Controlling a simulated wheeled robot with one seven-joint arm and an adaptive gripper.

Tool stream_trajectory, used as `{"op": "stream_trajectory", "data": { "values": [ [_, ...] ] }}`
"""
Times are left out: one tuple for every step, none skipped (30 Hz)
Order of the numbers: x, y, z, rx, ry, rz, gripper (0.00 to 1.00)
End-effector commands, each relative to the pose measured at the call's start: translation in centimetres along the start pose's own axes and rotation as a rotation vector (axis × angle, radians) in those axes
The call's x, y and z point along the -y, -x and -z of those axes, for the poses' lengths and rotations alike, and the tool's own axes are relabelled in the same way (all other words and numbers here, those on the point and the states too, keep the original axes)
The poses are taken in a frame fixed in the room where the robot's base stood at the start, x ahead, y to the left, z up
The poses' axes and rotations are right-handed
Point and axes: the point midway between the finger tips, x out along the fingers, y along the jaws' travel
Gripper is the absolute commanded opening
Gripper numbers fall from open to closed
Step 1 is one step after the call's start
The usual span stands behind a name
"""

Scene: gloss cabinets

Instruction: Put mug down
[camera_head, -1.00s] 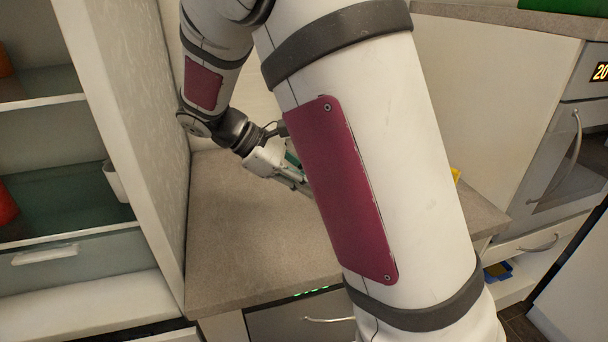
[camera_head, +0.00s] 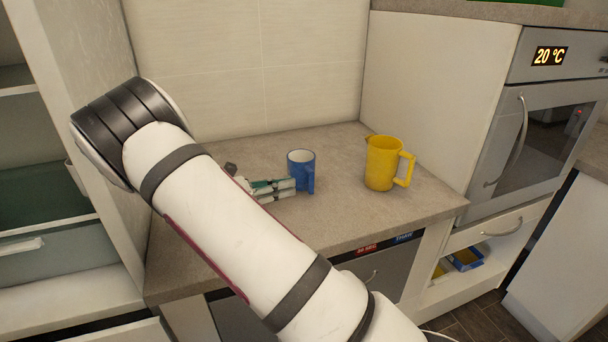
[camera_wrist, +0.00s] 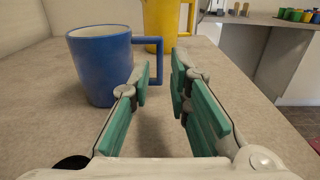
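The blue mug (camera_head: 300,171) stands upright on the grey countertop (camera_head: 235,225). Its handle faces the front right in the head view. My gripper (camera_head: 290,188) is low over the counter, just left of and in front of the mug. In the wrist view the mug (camera_wrist: 98,65) is to the left, with its handle (camera_wrist: 158,62) ahead of the gap between my fingertips (camera_wrist: 160,85). The green-padded fingers are apart, with nothing clasped between them. I cannot tell whether a fingertip touches the mug.
A yellow jug (camera_head: 382,163) stands on the counter to the right of the mug. A tall side panel (camera_head: 85,130) bounds the left, and a cabinet with an oven (camera_head: 540,140) the right. A tiled wall (camera_head: 260,70) is behind. Front counter space is clear.

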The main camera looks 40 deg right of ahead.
Motion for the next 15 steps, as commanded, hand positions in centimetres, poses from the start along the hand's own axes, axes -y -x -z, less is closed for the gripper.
{"op": "stream_trajectory", "data": {
  "values": [
    [0.1,-0.8,-0.1,0.0,0.0,0.001,0.17],
    [0.0,-1.1,-0.1,0.0,0.0,0.001,0.17],
    [0.0,-1.4,-0.1,0.0,-0.001,0.001,0.17],
    [0.0,-1.6,-0.1,0.0,-0.001,0.001,0.17],
    [0.0,-1.8,-0.1,-0.001,-0.001,0.001,0.17],
    [0.0,-1.9,0.0,-0.001,-0.001,0.001,0.17],
    [0.0,-2.0,0.0,-0.001,-0.001,0.001,0.17],
    [0.0,-2.2,0.0,-0.001,-0.001,0.001,0.17],
    [0.0,-2.4,0.0,-0.001,-0.001,0.001,0.17],
    [0.0,-2.6,0.0,-0.001,-0.001,0.001,0.17],
    [0.0,-2.9,0.0,-0.001,-0.001,0.001,0.17],
    [0.1,-3.4,0.0,-0.001,-0.001,0.002,0.17],
    [0.1,-3.8,-0.1,0.0,0.0,0.002,0.17],
    [0.1,-4.2,-0.1,0.0,0.0,0.003,0.17],
    [0.1,-4.8,-0.1,-0.001,0.0,0.003,0.17]
  ]
}}
